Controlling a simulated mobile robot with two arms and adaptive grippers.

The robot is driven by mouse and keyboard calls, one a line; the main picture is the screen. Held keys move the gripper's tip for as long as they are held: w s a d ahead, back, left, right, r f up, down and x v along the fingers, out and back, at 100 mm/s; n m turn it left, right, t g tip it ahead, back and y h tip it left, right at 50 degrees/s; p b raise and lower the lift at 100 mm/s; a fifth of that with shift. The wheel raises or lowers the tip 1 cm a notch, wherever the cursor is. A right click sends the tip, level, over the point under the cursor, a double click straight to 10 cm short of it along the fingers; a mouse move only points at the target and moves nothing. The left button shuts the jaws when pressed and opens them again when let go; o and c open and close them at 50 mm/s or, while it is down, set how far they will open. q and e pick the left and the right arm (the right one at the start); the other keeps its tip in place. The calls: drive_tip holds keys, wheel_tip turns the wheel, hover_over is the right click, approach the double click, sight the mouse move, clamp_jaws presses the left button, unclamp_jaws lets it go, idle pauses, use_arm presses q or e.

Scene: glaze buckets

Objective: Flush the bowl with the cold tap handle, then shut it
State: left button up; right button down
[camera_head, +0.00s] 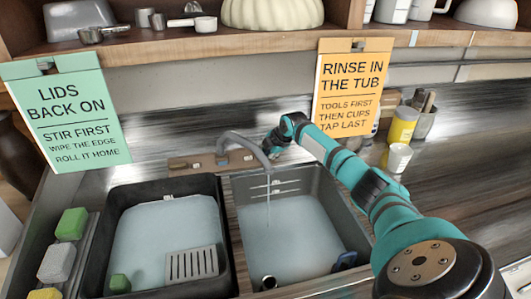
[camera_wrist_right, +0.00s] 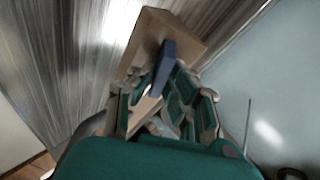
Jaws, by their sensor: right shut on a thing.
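The tap (camera_head: 240,143) arches over the right sink bowl (camera_head: 350,205), and a thin stream of water (camera_head: 268,187) runs from its spout. Water stands in that bowl. My right gripper (camera_head: 272,147) reaches the right end of the wooden tap base (camera_head: 210,161). In the right wrist view its fingers (camera_wrist_right: 168,92) are shut on the blue cold tap handle (camera_wrist_right: 166,63), which stands out from the base (camera_wrist_right: 190,32). The handle is hidden by my gripper in the head view. My left gripper is not in view.
The left basin (camera_head: 110,225) holds water, a slotted grey piece (camera_head: 192,264) and a green block (camera_head: 119,283). A white cup (camera_head: 399,157) and yellow container (camera_head: 402,125) stand right of my arm.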

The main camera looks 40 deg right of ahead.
drive_tip(key=shift+m+t, duration=0.3)
drive_tip(key=shift+m, duration=1)
drive_tip(key=c, duration=1.3)
unclamp_jaws()
drive_tip(key=shift+c, duration=0.2)
drive_tip(key=v, duration=0.7)
drive_tip(key=shift+r, duration=0.25)
drive_tip(key=shift+s+a, duration=0.1)
drive_tip(key=shift+s, duration=0.05)
